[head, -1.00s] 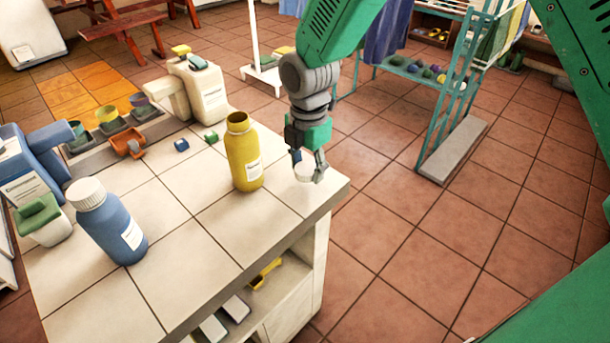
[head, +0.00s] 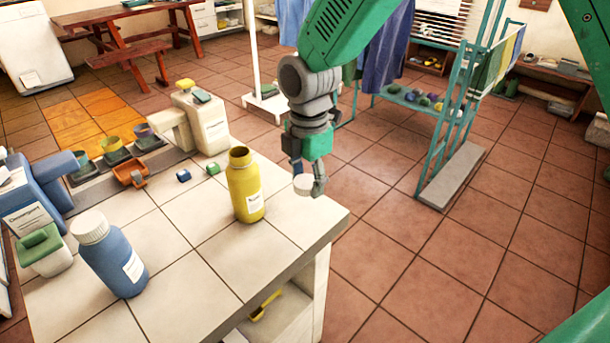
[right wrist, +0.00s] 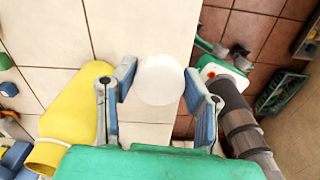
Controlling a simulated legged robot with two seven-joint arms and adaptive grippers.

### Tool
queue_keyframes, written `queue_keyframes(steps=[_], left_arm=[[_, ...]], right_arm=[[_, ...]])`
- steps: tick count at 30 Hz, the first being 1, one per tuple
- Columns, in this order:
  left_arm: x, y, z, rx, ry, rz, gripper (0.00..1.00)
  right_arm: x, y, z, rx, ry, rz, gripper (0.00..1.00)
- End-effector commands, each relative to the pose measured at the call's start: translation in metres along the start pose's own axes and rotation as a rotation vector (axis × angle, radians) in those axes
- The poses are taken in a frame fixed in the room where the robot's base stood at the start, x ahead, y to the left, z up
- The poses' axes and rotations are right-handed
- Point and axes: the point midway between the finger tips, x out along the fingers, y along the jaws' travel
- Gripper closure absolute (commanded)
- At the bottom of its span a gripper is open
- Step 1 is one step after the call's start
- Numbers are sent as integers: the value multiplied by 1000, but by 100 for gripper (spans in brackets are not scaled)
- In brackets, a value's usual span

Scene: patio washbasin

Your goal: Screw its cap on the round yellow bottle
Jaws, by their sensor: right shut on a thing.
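The round yellow bottle (head: 245,187) stands upright on the tiled counter with its mouth open and bare. It also shows at the left of the right wrist view (right wrist: 82,108). My right gripper (head: 304,182) is shut on a white cap (head: 303,185), held above the counter near its right corner, to the right of the bottle and apart from it. In the right wrist view the cap (right wrist: 161,80) sits between the two fingers. My left gripper is not in view.
A blue bottle (head: 112,257) with a white cap stands at the counter's front left. Small blue and green blocks (head: 184,175), a white dispenser (head: 202,122) and coloured cups lie further back. The counter tiles (head: 185,285) in front of the yellow bottle are clear.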

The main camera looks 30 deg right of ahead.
Motion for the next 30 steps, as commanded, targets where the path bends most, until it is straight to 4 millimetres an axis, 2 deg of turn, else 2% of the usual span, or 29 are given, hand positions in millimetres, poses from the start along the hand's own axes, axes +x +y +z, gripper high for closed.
queue_keyframes(steps=[5, 12, 18, 24, 30], left_arm=[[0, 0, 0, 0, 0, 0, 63], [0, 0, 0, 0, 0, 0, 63], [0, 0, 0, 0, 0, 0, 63], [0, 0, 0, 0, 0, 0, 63], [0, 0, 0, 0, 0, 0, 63]], right_arm=[[21, -22, -11, 393, 6, -9, 69], [49, -58, -21, 1071, 5, -12, 69], [64, -82, -24, 1520, -2, -6, 69], [70, -93, -25, 1740, -4, 2, 69], [70, -94, -25, 1775, -4, 3, 69]])
